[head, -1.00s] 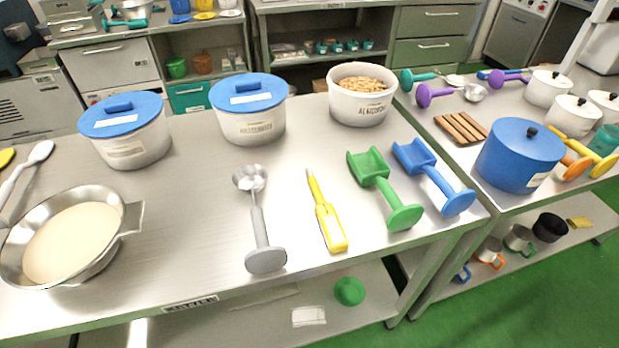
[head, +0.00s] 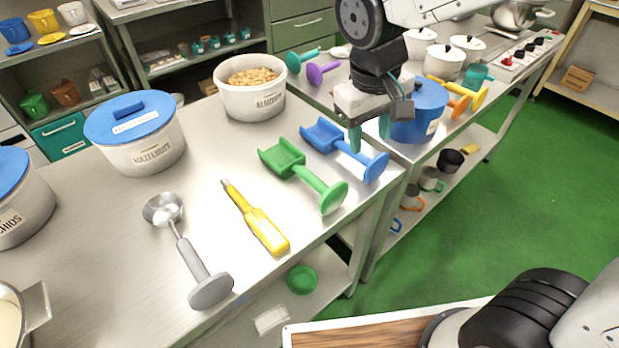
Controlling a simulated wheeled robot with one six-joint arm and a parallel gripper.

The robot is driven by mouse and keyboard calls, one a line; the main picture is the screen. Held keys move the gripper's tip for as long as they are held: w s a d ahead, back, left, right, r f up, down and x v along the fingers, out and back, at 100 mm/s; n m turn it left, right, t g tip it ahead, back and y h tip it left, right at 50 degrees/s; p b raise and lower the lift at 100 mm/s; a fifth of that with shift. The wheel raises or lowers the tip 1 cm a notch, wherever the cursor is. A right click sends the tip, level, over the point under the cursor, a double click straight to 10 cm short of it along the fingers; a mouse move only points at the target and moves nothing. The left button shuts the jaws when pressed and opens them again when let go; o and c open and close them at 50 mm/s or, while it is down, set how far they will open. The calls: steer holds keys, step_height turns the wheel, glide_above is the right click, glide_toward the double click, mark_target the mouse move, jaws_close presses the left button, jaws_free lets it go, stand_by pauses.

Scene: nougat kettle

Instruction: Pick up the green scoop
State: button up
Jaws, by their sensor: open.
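The green scoop (head: 301,174) lies on the steel table in the head view, its square bowl toward the back left and its round knob end toward the front right. A blue scoop (head: 342,151) lies parallel to it on the right. My gripper (head: 369,136) points down with its two teal fingers apart and nothing between them. It is above and to the right of the green scoop, near the blue scoop's handle and in front of the blue pot. Its exact height over the table cannot be told.
A yellow tool (head: 256,218) and a grey ladle (head: 187,250) lie left of the green scoop. A white tub of nuts (head: 250,88) stands behind it. The blue pot (head: 419,112) stands on the adjoining counter at right. The table's front edge is close to the scoop knobs.

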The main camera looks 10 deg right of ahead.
mark_target(307, 173)
steer(key=w+a+f+n, duration=0.1)
steer(key=a+f, duration=0.1)
steer(key=a, duration=0.1)
steer(key=w+a+f+n, duration=0.1)
steer(key=a+f, duration=0.2)
steer(key=a, duration=0.1)
steer(key=w+a+f, duration=0.2)
steer(key=a, duration=0.1)
steer(key=shift+a+f+n+h, duration=0.3)
steer(key=shift+a+n, duration=0.1)
steer(key=f, duration=0.5)
steer(key=w+f, duration=0.1)
steer(key=f, duration=0.1)
steer(key=shift+d+f, duration=0.35)
steer(key=shift+d, duration=0.05)
jaws_close()
